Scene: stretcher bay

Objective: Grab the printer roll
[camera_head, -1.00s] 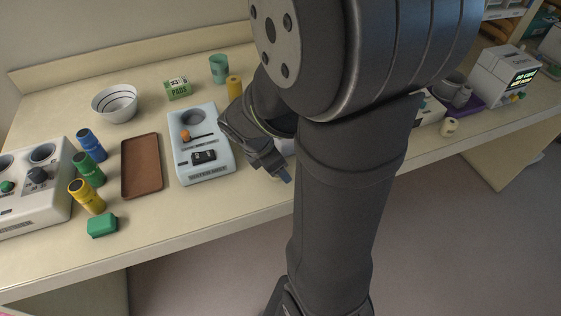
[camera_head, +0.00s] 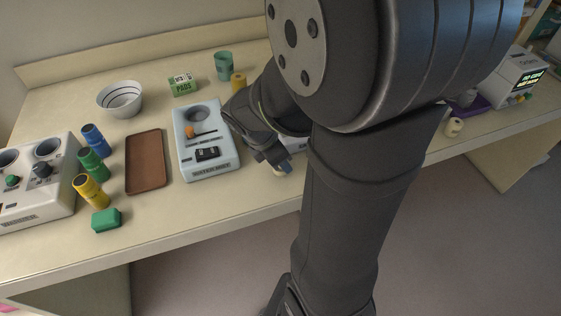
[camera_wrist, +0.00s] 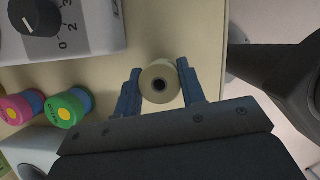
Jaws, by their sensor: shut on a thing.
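In the head view my gripper (camera_head: 276,163) is low over the front part of the counter, right of the white-blue device. Only a small pale bit of the roll shows at the fingertips there; my arm hides the rest.
The white-blue device (camera_head: 207,165) stands just left of my gripper. A brown tray (camera_head: 146,162), coloured cylinders and a green block (camera_head: 106,220) lie further left. The counter's front edge is close to the gripper.

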